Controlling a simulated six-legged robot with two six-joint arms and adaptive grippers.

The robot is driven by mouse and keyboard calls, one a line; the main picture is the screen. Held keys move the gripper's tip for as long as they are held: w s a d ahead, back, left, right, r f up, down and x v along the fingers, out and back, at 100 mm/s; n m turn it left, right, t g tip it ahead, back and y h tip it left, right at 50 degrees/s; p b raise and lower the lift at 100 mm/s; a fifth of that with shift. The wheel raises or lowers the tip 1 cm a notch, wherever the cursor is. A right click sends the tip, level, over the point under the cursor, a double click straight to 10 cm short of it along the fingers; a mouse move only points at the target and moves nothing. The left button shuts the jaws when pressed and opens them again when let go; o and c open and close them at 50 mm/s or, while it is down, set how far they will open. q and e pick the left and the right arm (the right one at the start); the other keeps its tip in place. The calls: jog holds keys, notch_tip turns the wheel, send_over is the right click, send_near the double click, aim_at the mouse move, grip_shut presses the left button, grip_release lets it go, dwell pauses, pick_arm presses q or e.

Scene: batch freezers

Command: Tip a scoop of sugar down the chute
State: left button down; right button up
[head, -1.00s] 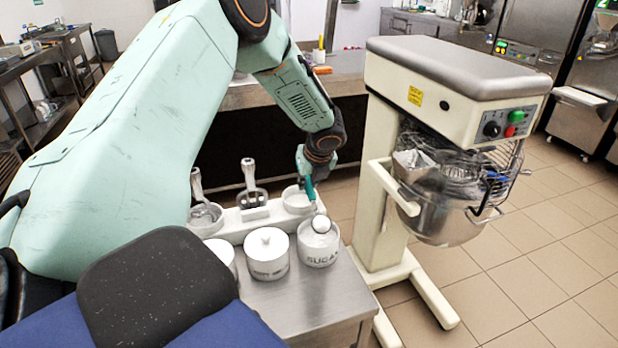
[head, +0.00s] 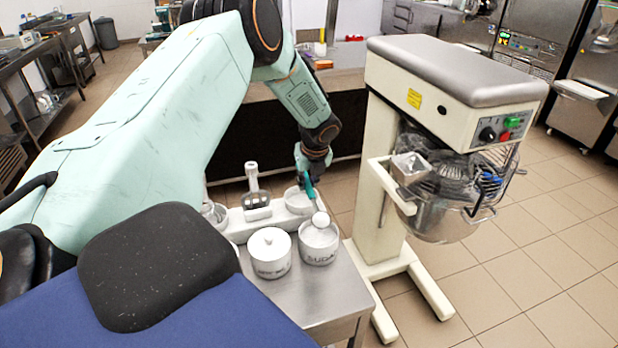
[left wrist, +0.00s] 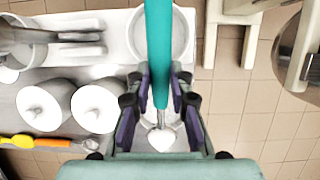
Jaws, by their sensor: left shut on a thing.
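My left gripper (head: 312,178) is shut on the teal handle of a scoop (head: 310,188). The handle also runs between the fingers in the left wrist view (left wrist: 160,75). The scoop's pale round bowl (left wrist: 161,138) points down at the mouth of the white sugar pot (head: 318,253). I cannot tell whether the bowl is inside the rim or just above it, or how much sugar it holds. The metal chute (head: 408,168) sits on the mixer's bowl guard, to the right of the pot. My right gripper is not in view.
A lidded white pot (head: 270,260) stands left of the sugar pot on the steel table (head: 335,300). A white holder (head: 238,227) with metal utensils lies behind. The tall mixer (head: 385,120) stands close on the right. Orange and yellow handles (left wrist: 25,141) show in the wrist view.

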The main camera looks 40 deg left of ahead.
pick_arm(q)
jog(key=shift+w+a+r+h+p, duration=0.15)
jog(key=shift+h+p, duration=0.15)
jog(key=shift+a+f+g+b, duration=0.2)
jog(key=shift+a+g+b, duration=0.1)
jog(key=shift+b, duration=0.65)
jog(key=shift+w+r+h+b, duration=0.1)
jog(key=shift+w+h+b, duration=0.05)
jog(key=shift+h+b, duration=0.45)
jog(key=shift+r, duration=0.25)
